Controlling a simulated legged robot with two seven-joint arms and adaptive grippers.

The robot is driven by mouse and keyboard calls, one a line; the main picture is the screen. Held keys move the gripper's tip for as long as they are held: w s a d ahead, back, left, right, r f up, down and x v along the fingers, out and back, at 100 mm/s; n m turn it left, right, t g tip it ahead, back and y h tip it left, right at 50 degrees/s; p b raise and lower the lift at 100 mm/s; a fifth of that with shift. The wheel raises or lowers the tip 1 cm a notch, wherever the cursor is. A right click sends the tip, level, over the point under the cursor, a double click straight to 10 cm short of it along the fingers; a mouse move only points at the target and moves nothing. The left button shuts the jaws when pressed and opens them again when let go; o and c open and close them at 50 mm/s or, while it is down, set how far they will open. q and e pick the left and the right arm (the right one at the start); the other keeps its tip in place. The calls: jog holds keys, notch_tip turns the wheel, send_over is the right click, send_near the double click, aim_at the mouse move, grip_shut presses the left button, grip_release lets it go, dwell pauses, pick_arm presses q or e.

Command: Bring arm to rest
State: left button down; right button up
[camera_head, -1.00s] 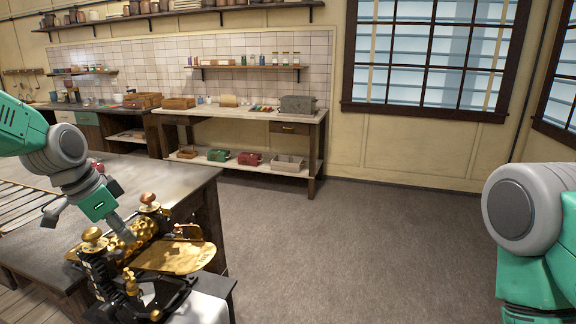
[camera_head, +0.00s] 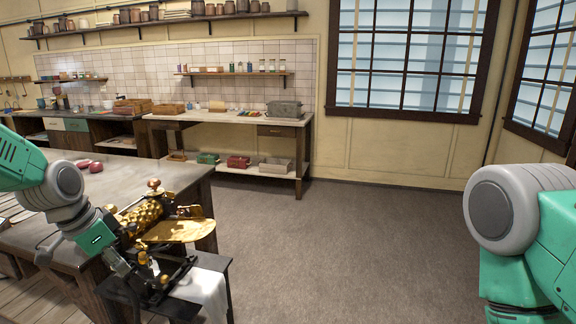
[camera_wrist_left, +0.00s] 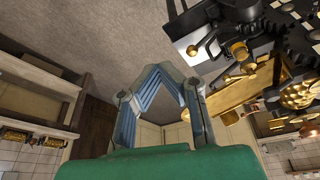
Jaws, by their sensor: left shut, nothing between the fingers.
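My left arm comes in from the left in the head view, and my left gripper (camera_head: 122,268) points down at the near left side of the black and gold roller machine (camera_head: 180,230). In the left wrist view the gripper's fingers (camera_wrist_left: 160,74) with blue pads are closed together with nothing between them. The machine shows at the upper right of that view (camera_wrist_left: 245,92), apart from the fingertips. Whether the gripper touches the machine's frame cannot be told. My right arm shows at the right edge of the head view; its gripper is out of view.
The machine sits on a small black stand with a white cloth (camera_head: 208,292), beside a dark worktable (camera_head: 188,178). Red round objects (camera_head: 88,166) lie on the worktable. A back bench (camera_head: 230,118) holds a grey metal box. The floor (camera_head: 340,250) is clear.

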pick_arm(q)
jog(key=s+d+f+n+b, duration=0.1)
jog(key=s+d+f+b, duration=0.15)
jog(key=s+f, duration=0.45)
jog(key=s+d+f+n+g+y+b, duration=0.1)
jog(key=s+f+n+b, duration=0.15)
jog(key=f, duration=0.95)
jog(key=s+d+f+b, duration=0.1)
jog(key=s+f+b, duration=0.3)
jog(key=f, duration=0.5)
jog(key=s+f+n+b, duration=0.1)
jog(key=s+f+b, duration=0.1)
jog(key=s+f, duration=0.4)
jog(key=s+d+f+n+g+y+b, duration=0.1)
jog(key=s+f+n+b, duration=0.1)
jog(key=s+f, duration=0.5)
jog(key=s+b, duration=0.1)
jog(key=s, duration=0.5)
jog(key=shift+s+y, duration=0.3)
jog(key=shift+s, duration=0.05)
jog(key=shift+w+f+n, duration=0.1)
jog(key=shift+w+n, duration=0.05)
jog(key=shift+n, duration=0.1)
